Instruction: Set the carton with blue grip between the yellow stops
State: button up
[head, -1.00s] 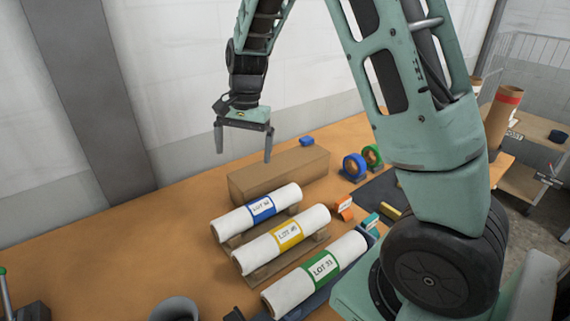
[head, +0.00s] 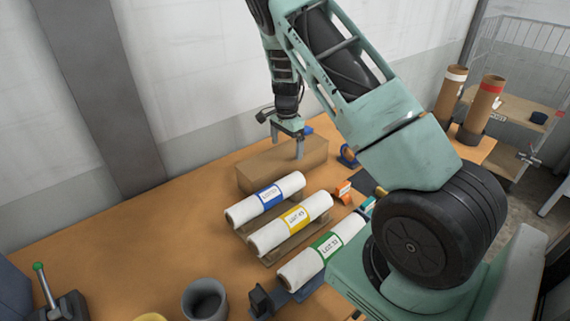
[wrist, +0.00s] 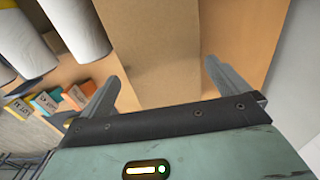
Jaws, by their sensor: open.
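The long brown carton (head: 265,174) lies at the back of the orange table, beside the wall. A small blue piece (head: 308,130) shows at its far edge; I cannot tell whether it is the carton's grip. My gripper (head: 289,144) is open and low over the carton's right part, pointing down. One finger shows in front of the carton's face. In the wrist view the carton (wrist: 145,35) lies below and between the spread fingers (wrist: 160,82); I cannot tell whether they touch it. I cannot make out the yellow stops for sure; one small yellowish piece (head: 381,191) shows beside my arm.
Three white rolls with blue (head: 269,196), yellow (head: 295,218) and green (head: 327,244) labels lie in front of the carton. A blue tape ring (head: 348,155) stands to its right. A grey cup (head: 205,300) is at the front.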

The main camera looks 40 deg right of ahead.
aim_at(285, 152)
jog(key=shift+w+a+f+p, duration=0.15)
jog(key=shift+f+p, duration=0.6)
jog(key=shift+f, duration=0.8)
jog(key=shift+s+a+f+p, duration=0.1)
jog(key=shift+f+p, duration=0.6)
jog(key=shift+f, duration=0.8)
jog(key=c, duration=0.9)
